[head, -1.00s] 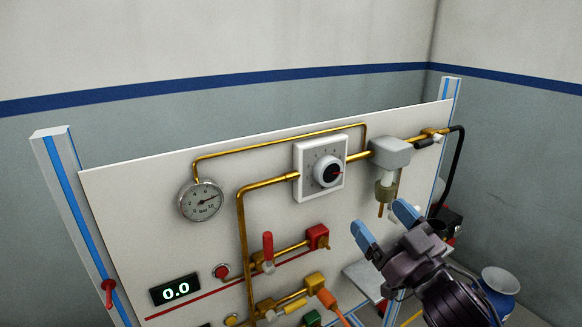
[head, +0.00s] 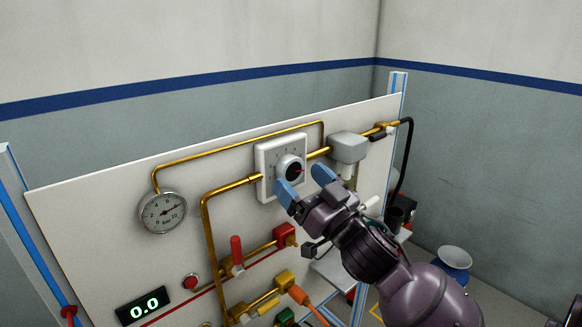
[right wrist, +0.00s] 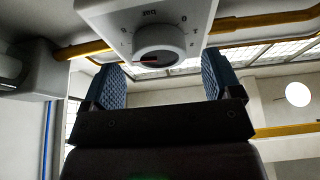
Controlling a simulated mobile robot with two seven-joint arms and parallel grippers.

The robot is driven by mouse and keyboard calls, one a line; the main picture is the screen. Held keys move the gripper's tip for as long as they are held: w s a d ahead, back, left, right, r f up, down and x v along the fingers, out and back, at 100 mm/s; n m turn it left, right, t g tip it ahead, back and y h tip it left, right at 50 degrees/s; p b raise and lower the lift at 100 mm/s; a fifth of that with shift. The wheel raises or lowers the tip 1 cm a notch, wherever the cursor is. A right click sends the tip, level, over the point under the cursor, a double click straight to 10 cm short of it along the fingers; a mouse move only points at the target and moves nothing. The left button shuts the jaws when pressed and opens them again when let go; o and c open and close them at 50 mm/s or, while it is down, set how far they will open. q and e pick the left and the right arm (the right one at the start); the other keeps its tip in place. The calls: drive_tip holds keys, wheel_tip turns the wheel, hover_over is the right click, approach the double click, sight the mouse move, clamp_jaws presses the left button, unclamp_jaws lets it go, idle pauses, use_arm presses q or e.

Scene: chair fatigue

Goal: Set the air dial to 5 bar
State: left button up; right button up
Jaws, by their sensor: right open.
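The air dial (head: 290,170) is a round knob with a black face and a red pointer mark, on a square white plate (head: 265,158) on the upright panel. The mark points right in the head view. In the right wrist view the knob (right wrist: 160,45) shows above and between my fingers, with its red mark toward the left. My right gripper (head: 305,183) is open and empty, its blue fingertips just in front of and below the dial. I see no clear contact. A round pressure gauge (head: 162,212) marked in bar hangs to the left. My left gripper is not in view.
A grey block (head: 348,147) on the brass pipe sits right of the dial. A red lever (head: 236,250), a red button (head: 191,282) and a display reading 0.0 (head: 143,306) are lower on the panel. A blue container (head: 453,262) stands at right.

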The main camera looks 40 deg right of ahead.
sight(294, 172)
drive_tip(key=shift+x, duration=1.9)
drive_tip(key=c, duration=0.9)
